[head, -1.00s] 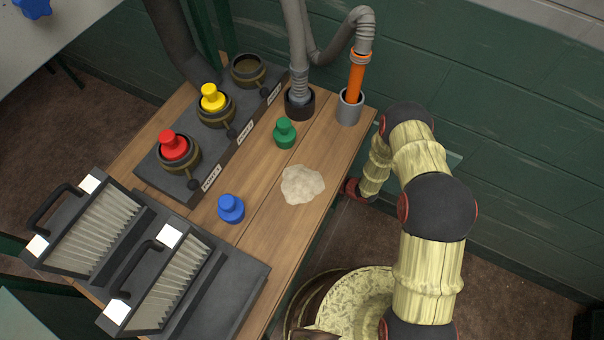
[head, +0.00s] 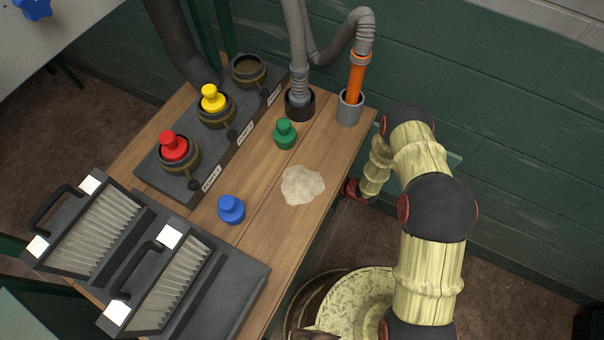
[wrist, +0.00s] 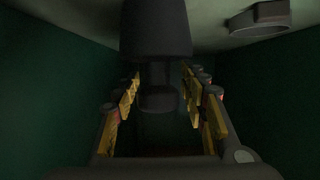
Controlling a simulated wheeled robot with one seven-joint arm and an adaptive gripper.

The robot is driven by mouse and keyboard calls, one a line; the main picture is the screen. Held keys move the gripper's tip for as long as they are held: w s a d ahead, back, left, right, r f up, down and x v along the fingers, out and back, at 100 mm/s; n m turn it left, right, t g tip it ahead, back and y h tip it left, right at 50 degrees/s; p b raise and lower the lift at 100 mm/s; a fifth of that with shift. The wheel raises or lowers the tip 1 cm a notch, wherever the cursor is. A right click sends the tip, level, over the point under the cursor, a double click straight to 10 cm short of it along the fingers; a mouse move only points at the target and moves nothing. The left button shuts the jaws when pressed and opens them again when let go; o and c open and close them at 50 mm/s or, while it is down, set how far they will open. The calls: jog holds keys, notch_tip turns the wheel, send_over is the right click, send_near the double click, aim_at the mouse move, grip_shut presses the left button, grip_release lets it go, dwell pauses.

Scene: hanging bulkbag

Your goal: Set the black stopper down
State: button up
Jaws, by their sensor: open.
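The black stopper (wrist: 156,30) shows in the wrist view as a wide dark body at the top centre, with a narrower neck and a knob below it. My gripper (wrist: 160,88) is open, with one yellow-and-grey finger on each side of the stopper's knob. A dark gap shows between the knob and each finger. The view is dim, and I cannot tell what the stopper rests against. In the head view my gripper and the black stopper are hidden; my arm bends down beyond the right edge of the wooden table (head: 262,232).
Blue (head: 231,209) and green (head: 285,134) stoppers stand on the table beside a pale powder patch (head: 302,186). Red (head: 173,147) and yellow (head: 212,99) stoppers sit in ports. An orange tube (head: 356,78) stands behind. A grey fitting (wrist: 258,19) shows in the wrist view against a pale surface.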

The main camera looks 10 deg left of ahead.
jog(key=p+v, duration=0.3)
jog(key=v, duration=0.9)
jog(key=shift+p, duration=0.35)
